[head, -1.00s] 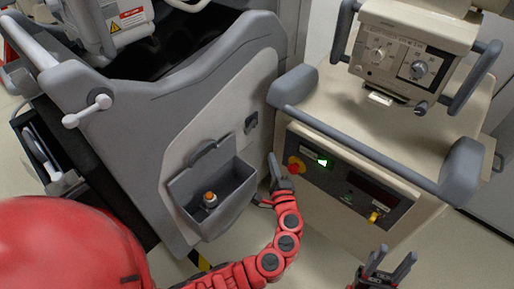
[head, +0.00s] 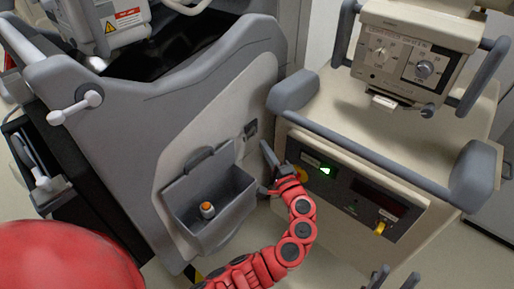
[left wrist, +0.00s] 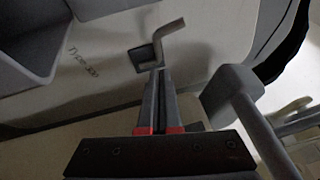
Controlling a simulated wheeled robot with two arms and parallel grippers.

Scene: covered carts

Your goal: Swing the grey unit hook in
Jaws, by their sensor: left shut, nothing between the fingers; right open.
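The grey unit hook (head: 251,129) is a small dark fitting on the pale side panel of the grey unit (head: 215,110). In the left wrist view the hook (left wrist: 168,36) is a bent grey rod rising from a dark bracket, its free end toward the upper right. My left gripper (head: 267,146) is shut and empty, just right of and below the hook. In the left wrist view its fingertips (left wrist: 157,72) overlap the foot of the hook; I cannot tell if they touch. My right gripper (head: 379,274) is open at the bottom edge, partly cut off.
A grey open bin (head: 215,222) with an orange-topped item is on the same panel, below the hook. A beige cart (head: 345,115) with a grey rail (head: 372,160) and a control panel stands close on the right. My left forearm passes between them.

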